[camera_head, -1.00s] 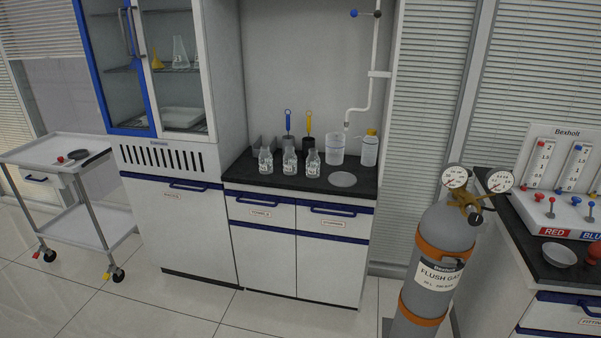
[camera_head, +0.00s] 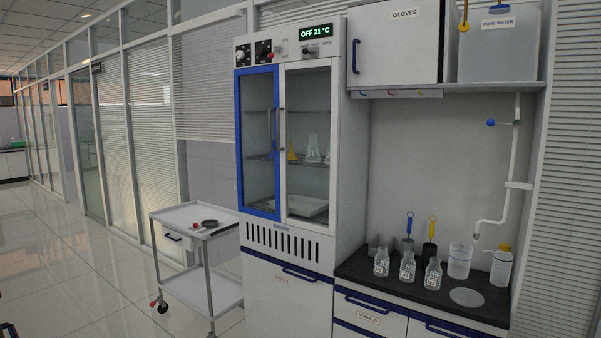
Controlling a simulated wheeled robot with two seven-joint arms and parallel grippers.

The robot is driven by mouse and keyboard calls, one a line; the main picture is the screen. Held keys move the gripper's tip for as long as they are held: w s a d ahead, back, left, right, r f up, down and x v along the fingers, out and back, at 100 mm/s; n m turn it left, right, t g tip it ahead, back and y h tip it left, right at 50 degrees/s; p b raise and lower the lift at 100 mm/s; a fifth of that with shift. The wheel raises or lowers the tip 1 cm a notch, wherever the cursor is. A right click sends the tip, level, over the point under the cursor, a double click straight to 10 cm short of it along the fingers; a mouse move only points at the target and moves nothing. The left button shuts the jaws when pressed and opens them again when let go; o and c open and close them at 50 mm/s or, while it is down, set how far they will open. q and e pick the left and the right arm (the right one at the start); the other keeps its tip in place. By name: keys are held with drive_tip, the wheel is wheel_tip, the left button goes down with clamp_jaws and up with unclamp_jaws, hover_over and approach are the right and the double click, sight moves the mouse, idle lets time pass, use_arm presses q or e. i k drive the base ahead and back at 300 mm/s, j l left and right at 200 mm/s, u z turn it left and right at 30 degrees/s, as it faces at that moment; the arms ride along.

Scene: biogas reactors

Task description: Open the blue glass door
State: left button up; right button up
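The blue glass door (camera_head: 241,142) is the left door of the tall white cabinet (camera_head: 340,150) and has a blue frame. It appears shut. Through the glass, shelves show with a yellow funnel, flasks and a white tray. Neither of my grippers can be made out in the view.
A white trolley (camera_head: 190,216) with a dark dish stands left of the cabinet, near its front. A black counter (camera_head: 350,264) with several bottles adjoins on the right. Open tiled floor (camera_head: 100,285) lies at the left.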

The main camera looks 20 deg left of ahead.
sight(274, 69)
drive_tip(key=i+u, duration=0.1)
drive_tip(key=i, duration=0.6)
drive_tip(key=i+l+u, duration=0.1)
drive_tip(key=i, duration=0.55)
